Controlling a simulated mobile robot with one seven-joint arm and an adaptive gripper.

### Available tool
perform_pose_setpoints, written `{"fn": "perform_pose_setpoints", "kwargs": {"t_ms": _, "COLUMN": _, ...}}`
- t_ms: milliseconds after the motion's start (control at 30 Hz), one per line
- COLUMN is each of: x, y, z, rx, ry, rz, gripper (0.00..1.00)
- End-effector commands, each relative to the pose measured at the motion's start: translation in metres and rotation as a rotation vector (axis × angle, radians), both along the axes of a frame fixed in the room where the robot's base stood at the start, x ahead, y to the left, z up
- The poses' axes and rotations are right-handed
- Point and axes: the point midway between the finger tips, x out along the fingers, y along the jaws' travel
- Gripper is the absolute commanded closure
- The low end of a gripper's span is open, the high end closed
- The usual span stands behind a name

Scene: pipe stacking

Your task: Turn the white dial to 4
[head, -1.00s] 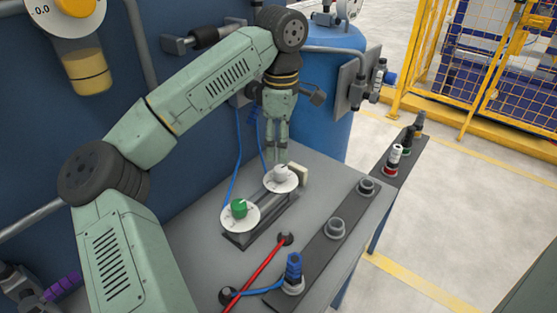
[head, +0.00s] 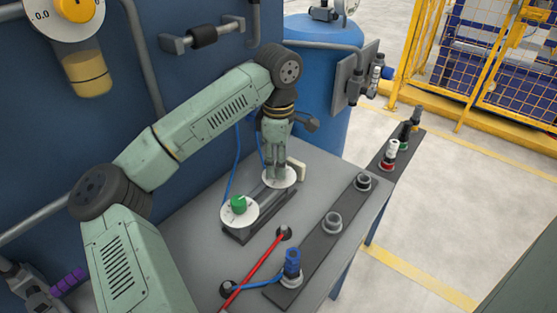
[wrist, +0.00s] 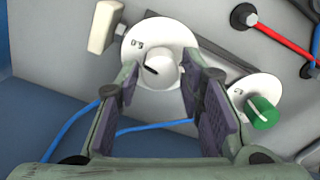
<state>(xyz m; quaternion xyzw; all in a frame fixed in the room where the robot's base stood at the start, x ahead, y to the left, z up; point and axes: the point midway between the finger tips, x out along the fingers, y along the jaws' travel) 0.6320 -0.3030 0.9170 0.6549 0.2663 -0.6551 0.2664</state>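The white dial is a white knob (wrist: 165,70) on a round white plate (wrist: 135,45) in the wrist view. A dark pointer line on the knob points to the upper left; the plate's marks are too small to read. In the head view the plate (head: 291,181) shows, but my gripper (head: 275,178) hides most of the knob. In the wrist view my gripper (wrist: 160,76) is open, with one finger on each side of the knob. The right finger is close to the knob, and a gap shows at the left. I cannot tell whether either finger touches it.
A green dial (head: 238,204) on its own white plate sits beside the white one. A beige block (wrist: 103,26) stands close to the white dial. A blue cable (wrist: 75,125), a red bar (head: 258,268), and a dark rail with fittings (head: 333,223) are nearby.

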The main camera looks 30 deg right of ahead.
Motion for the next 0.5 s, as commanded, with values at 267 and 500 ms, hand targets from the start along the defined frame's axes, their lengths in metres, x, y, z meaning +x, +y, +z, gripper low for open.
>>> {"fn": "perform_pose_setpoints", "kwargs": {"t_ms": 267, "x": 0.0, "y": 0.0, "z": 0.0002, "rx": 0.0, "ry": 0.0, "rz": 0.0, "gripper": 0.86}}
{"fn": "perform_pose_setpoints", "kwargs": {"t_ms": 500, "x": 0.0001, "y": 0.0001, "z": 0.0003, "rx": 0.0, "ry": 0.0, "rz": 0.0, "gripper": 1.0}}
